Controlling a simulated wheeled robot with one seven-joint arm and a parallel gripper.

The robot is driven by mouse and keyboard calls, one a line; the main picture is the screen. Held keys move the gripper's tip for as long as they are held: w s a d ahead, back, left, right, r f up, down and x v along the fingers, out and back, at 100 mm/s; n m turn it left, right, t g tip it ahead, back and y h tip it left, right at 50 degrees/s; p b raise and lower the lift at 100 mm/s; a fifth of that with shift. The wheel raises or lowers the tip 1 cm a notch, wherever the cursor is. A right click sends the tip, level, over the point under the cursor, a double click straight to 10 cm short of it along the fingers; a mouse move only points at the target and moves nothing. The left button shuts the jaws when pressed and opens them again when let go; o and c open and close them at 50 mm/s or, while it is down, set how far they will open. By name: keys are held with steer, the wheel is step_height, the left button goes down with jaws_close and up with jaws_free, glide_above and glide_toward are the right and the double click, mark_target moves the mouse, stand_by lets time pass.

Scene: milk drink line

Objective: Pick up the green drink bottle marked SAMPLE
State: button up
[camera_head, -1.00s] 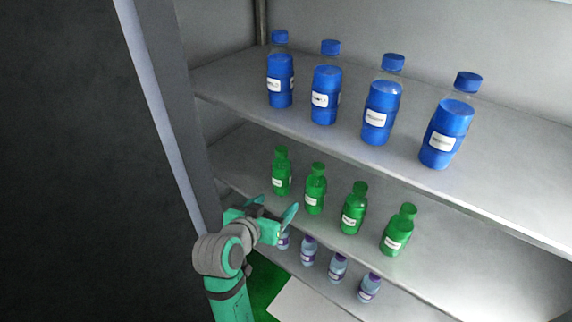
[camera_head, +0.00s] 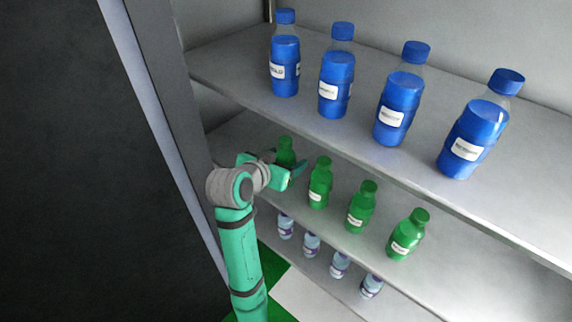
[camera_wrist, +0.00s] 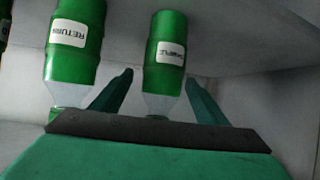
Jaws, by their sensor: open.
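The green SAMPLE bottle (camera_wrist: 166,50) is in the wrist view, between the two fingers of my open gripper (camera_wrist: 159,78). Its white label shows upside down, and the bottle hangs from the top of the picture. I cannot tell how deep it sits between the fingers. In the head view it appears as the leftmost green bottle (camera_head: 286,144) on the middle shelf, its lower part hidden by my gripper (camera_head: 288,166). A green bottle marked RETURN (camera_wrist: 76,40) stands to the left in the wrist view, outside the fingers.
More green bottles (camera_head: 320,183) stand to the right on the middle shelf (camera_head: 450,262). Blue bottles (camera_head: 337,85) stand on the shelf above. Small pale bottles (camera_head: 311,243) stand below. The shelf frame's post (camera_head: 160,100) is at the left.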

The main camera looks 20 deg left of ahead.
steer(key=shift+x, duration=2.3)
steer(key=shift+a, duration=0.2)
steer(key=c, duration=1.2)
steer(key=shift+c, duration=1.2)
steer(key=shift+r, duration=0.15)
